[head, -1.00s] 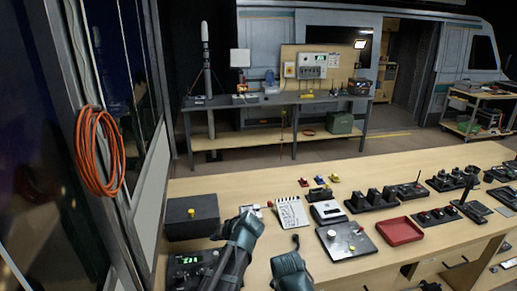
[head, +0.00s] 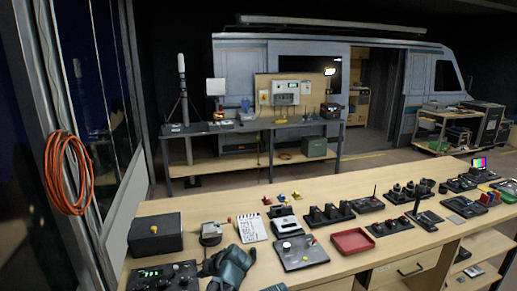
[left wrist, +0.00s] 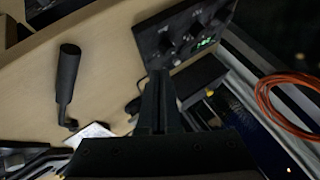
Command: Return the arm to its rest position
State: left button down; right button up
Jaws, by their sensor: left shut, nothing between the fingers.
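My left gripper (head: 209,266) is low in the head view, at the near left part of the wooden table. It is beside the black control box with green digits (head: 165,274). In the left wrist view its fingers (left wrist: 160,80) are together with nothing between them, and the control box (left wrist: 185,32) shows beyond their tips. My right gripper cannot be made out in the head view.
A coiled orange cable (head: 68,172) hangs at left. A black handle (left wrist: 68,80) stands near my left arm.

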pick_arm(q)
jog(key=s+d+f+m+g+h, duration=0.2)
jog(key=s+d, duration=0.3)
jog(key=s, duration=0.6)
jog(key=s+d+f+m+g+h, duration=0.3)
jog(key=s+d, duration=0.3)
jog(key=s, duration=0.5)
jog(key=shift+d+f+g+h, duration=0.3)
jog(key=shift+f+h, duration=0.1)
jog(key=shift+f, duration=0.25)
